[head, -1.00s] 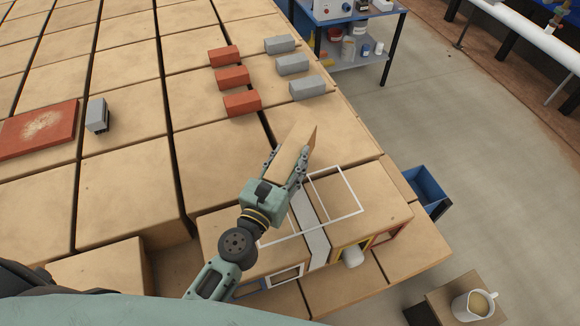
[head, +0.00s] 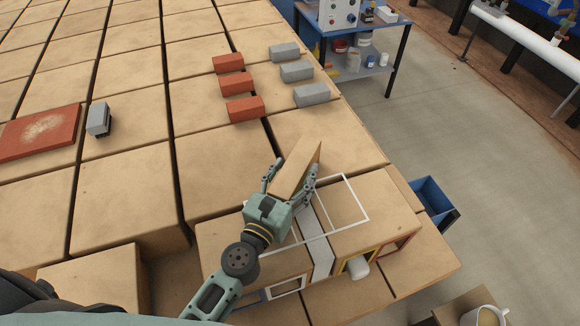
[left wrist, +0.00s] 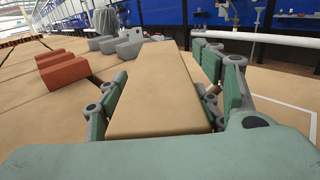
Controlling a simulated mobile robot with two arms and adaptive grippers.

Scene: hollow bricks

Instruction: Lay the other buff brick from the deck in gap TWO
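A buff brick (head: 296,166) lies between the spread fingers of my left gripper (head: 290,180), pointing away from me, near the far edge of a white outline frame (head: 356,194) on the near blocks. In the left wrist view the buff brick (left wrist: 158,90) fills the middle. The fingers of the left gripper (left wrist: 165,95) stand on both sides of it, with a visible space on the right. The gripper is open around the brick. Whether the brick's underside rests fully is hidden. No label for gap TWO is readable. My right gripper is not in view.
Red bricks (head: 238,83) and grey bricks (head: 297,71) stand in two short rows farther back. A grey brick (head: 98,118) is beside a red slab (head: 40,130) at the left. A pale grey strip (head: 318,240) runs towards me. A blue bin (head: 434,197) is off the right edge.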

